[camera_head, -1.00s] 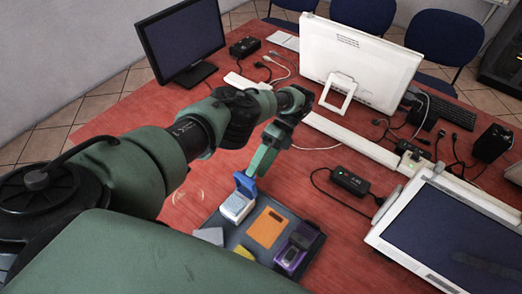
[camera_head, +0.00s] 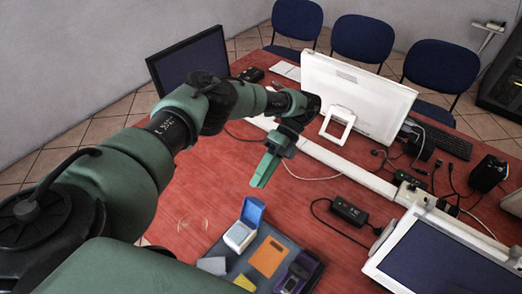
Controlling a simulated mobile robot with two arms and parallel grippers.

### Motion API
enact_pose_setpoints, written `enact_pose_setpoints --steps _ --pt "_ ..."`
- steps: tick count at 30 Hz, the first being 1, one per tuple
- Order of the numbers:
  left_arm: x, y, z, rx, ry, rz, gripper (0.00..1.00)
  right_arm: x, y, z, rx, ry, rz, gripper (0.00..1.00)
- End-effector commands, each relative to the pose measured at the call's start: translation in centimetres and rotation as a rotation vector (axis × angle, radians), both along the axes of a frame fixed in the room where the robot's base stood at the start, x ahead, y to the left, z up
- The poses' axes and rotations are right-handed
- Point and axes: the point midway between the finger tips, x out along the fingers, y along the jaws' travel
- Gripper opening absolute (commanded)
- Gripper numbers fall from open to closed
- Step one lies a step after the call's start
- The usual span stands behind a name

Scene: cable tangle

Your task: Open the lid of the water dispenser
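The small white dispenser box (camera_head: 239,236) stands on the dark tray, and I take it to be the water dispenser. Its blue lid (camera_head: 252,212) stands raised at the back of the box, so the lid is open. My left gripper (camera_head: 258,184) hangs in the air above and behind the box, apart from the lid. Its green fingers point down and lie close together with nothing visible between them. My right gripper is not in view.
The dark tray (camera_head: 226,277) also holds an orange flat piece (camera_head: 268,257), a purple-grey device (camera_head: 293,278), a grey block (camera_head: 212,265) and a yellow piece. A black adapter (camera_head: 349,211) with cables lies to the right. Red table (camera_head: 200,200) is bare left of the tray.

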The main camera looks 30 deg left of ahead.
Motion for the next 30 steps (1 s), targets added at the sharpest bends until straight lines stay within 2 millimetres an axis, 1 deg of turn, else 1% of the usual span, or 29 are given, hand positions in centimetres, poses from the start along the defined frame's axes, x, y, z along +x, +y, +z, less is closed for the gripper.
enact_pose_setpoints --steps 1,6,9,12,18,30 --pt "0.1 0.1 1.6 0.0 -0.005 -0.002 0.3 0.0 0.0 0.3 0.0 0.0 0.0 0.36" --pt "0.0 0.1 5.2 0.003 -0.002 -0.003 0.3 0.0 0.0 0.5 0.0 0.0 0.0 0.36" --pt "0.0 0.0 6.8 0.002 -0.001 -0.003 0.3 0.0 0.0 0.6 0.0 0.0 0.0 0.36" --pt "-0.1 0.0 7.9 0.002 0.001 -0.002 0.3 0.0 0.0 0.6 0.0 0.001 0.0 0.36" --pt "-0.2 0.1 8.6 0.003 0.003 0.0 0.3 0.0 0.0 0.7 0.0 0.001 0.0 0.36" --pt "-0.1 0.0 8.6 0.002 0.003 -0.001 0.3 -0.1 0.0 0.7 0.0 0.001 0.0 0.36"
